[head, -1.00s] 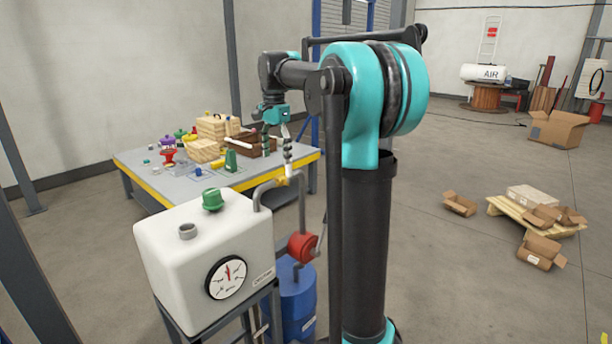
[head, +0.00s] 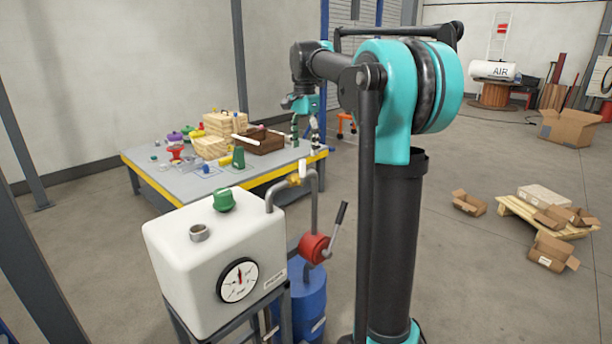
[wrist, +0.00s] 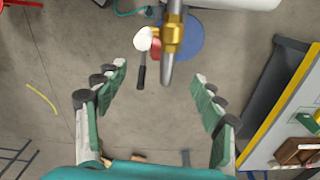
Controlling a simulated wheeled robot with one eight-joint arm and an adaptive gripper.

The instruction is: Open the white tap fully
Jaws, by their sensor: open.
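The white tap (head: 303,168) is a small white handle on a brass valve (head: 294,181), set in the grey pipe beside the white tank. In the head view the handle stands roughly upright. In the wrist view the white handle (wrist: 143,39) shows just left of the brass valve (wrist: 173,36), near the top edge. My gripper (head: 306,142) is open and empty, above and beyond the tap in the head view. In the wrist view my gripper (wrist: 160,73) has its fingers spread, and the pipe's end comes in between them from above. No contact with the tap shows.
The white tank (head: 205,262) has a green cap and gauge. Below the tap are a red pump (head: 314,248) with a black lever (head: 338,230) and a blue drum (head: 308,300). A cluttered workbench (head: 270,178) stands behind.

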